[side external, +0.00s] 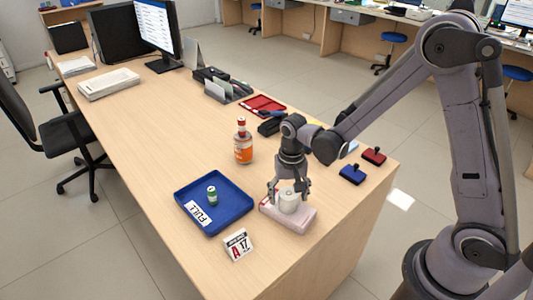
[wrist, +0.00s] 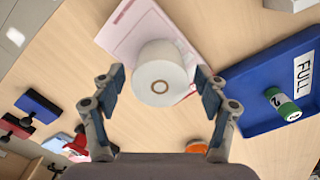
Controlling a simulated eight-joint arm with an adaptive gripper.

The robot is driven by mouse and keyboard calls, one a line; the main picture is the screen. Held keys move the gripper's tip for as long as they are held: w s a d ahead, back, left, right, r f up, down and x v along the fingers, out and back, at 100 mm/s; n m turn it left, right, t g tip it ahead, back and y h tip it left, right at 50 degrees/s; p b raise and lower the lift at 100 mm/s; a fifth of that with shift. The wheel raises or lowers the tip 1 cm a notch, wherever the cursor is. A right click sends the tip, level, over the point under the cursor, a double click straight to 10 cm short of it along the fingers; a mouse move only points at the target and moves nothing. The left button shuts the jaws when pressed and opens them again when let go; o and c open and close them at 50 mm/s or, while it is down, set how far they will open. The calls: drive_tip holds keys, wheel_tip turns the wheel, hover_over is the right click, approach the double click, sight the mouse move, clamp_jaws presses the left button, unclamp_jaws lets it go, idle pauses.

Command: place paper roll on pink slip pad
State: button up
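The white paper roll (side external: 289,202) stands upright on the pink slip pad (side external: 297,222) near the counter's front right. The wrist view shows the roll (wrist: 160,75) end-on, with its core hole facing me, and the pink pad (wrist: 122,32) behind it. My gripper (side external: 289,190) is just above and around the top of the roll. In the wrist view my gripper's two fingers (wrist: 160,82) are spread wide on either side of the roll, with a visible gap to it on each side.
A blue tray (side external: 232,222) marked FULL holds a small green-and-white cylinder (side external: 212,194) left of the pad. An orange bottle (side external: 243,142) stands behind. An A 17 sign (side external: 238,245) is in front. Blue (side external: 352,174) and red (side external: 373,155) stamp pads lie right.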

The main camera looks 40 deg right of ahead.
sight(289, 193)
wheel_tip(289, 193, up, 12)
drive_tip(key=r, duration=0.1)
drive_tip(key=s+d+r+n+t, duration=0.1)
drive_tip(key=s+r+n+t, duration=0.1)
drive_tip(key=s, duration=0.3)
drive_tip(key=s+d+r+n+t, duration=0.2)
drive_tip(key=s+n+t, duration=0.2)
drive_tip(key=s+t, duration=0.1)
drive_tip(key=shift+s+r+n, duration=0.15)
drive_tip(key=shift+r+n, duration=0.25)
idle(0.4)
